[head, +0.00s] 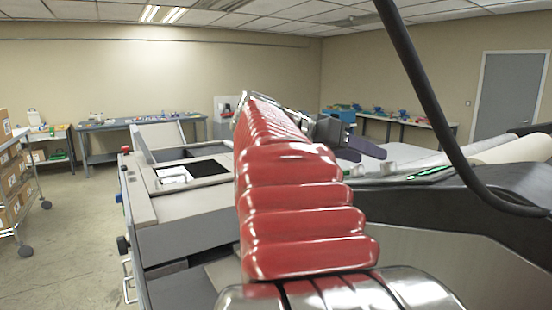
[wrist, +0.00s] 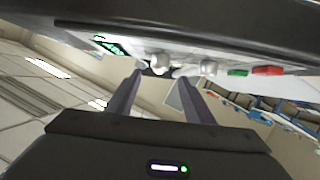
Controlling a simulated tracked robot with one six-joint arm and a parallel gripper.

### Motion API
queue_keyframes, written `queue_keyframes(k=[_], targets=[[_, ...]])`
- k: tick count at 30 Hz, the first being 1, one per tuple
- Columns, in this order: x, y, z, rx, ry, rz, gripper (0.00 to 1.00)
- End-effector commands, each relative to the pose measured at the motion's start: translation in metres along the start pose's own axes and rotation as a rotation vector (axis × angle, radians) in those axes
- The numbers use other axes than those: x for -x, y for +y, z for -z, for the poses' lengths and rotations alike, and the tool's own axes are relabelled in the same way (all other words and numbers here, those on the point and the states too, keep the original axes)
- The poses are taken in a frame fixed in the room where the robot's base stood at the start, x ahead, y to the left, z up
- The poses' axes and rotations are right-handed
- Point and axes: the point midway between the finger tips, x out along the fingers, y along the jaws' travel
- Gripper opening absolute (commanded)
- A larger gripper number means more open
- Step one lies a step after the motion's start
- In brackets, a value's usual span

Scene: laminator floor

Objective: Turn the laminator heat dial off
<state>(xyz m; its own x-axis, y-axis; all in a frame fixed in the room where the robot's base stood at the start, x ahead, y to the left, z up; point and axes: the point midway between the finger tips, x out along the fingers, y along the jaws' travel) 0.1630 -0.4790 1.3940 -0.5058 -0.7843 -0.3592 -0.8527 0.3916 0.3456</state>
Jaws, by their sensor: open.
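The laminator (head: 190,215) is a large pale machine with a dark side cover, filling the middle and right. Its panel carries two pale round knobs, a left one (wrist: 160,60) and a right one (wrist: 208,68), in the wrist view. I cannot tell which is the heat dial, nor read its setting. In the head view a pale knob (head: 389,165) shows just beyond my fingertips. My gripper (head: 371,154) is open and empty, its dark fingers pointing toward the panel. In the wrist view my gripper (wrist: 160,77) has its fingertips near the left knob, apparently apart from it.
A lit green display (wrist: 111,45), a green button (wrist: 238,73) and a red button (wrist: 267,70) share the panel. A pale roll (head: 510,149) lies at the right. A black cable (head: 425,90) crosses the head view. A cart with boxes (head: 14,180) stands left on open floor.

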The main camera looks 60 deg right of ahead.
Motion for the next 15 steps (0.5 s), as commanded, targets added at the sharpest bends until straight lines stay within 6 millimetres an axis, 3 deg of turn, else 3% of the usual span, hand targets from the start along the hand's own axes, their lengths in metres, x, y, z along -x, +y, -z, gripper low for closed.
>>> queue_keyframes(k=[15], targets=[[-0.071,0.001,0.000,0.000,-0.001,-0.002,0.48]])
